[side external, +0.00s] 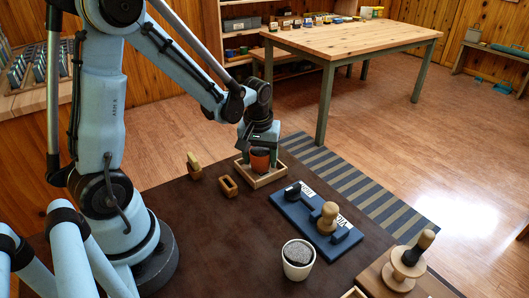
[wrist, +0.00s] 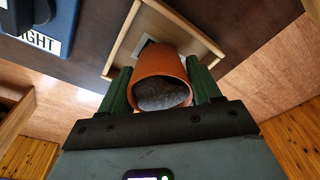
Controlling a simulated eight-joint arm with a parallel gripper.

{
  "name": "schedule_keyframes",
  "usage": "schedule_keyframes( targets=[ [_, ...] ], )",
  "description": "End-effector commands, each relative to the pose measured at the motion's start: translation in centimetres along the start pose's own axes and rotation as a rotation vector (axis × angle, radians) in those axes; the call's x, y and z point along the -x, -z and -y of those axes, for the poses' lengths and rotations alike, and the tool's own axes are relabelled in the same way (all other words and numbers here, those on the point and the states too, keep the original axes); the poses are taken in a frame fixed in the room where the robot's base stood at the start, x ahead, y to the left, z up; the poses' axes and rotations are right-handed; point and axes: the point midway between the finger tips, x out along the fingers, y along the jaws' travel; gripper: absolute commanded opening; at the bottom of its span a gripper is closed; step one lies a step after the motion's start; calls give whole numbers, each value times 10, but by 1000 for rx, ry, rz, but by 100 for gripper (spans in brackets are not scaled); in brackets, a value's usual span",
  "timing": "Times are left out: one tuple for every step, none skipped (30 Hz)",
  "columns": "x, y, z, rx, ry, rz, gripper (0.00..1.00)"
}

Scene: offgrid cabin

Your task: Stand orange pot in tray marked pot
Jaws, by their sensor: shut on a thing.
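The orange pot (side external: 260,161) is upright or nearly so at the wooden tray (side external: 266,184), within its rim as seen from the side. My gripper (side external: 262,151) is shut on the pot from above. In the wrist view the pot (wrist: 161,66) shows its open mouth with grey fill, between the green fingers of my gripper (wrist: 160,78). The tray (wrist: 196,32) shows behind the pot, with a pale label partly covered by it. I cannot tell whether the pot's base touches the tray floor.
A blue board (side external: 312,220) with dark and wooden knobs lies right of the tray. A white pot (side external: 298,261) with dark fill stands nearer. A small wooden frame (side external: 228,186) and a wooden piece (side external: 194,167) sit to the left. Brown surface between them is clear.

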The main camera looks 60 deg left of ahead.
Motion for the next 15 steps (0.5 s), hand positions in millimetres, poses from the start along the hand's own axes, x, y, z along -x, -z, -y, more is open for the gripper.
schedule_keyframes(
  targets=[
    [-3,0,0,0,0,0,30],
    [-4,-1,0,0,0,0,30],
    [-4,-1,0,0,0,0,30],
    [-4,-1,0,0,0,0,30],
    [-4,-1,0,0,0,0,30],
    [-4,-1,0,0,0,0,30],
    [-4,-1,0,0,0,0,30],
    [-4,-1,0,0,0,0,30],
    [-4,-1,0,0,0,0,30],
    [-4,-1,0,0,0,0,30],
    [-5,-1,0,0,0,0,30],
    [-6,-1,0,0,0,0,30],
    [-7,-1,0,0,0,0,30],
    [-7,-1,0,0,0,0,30],
    [-7,-1,0,0,0,0,69]
  ],
)
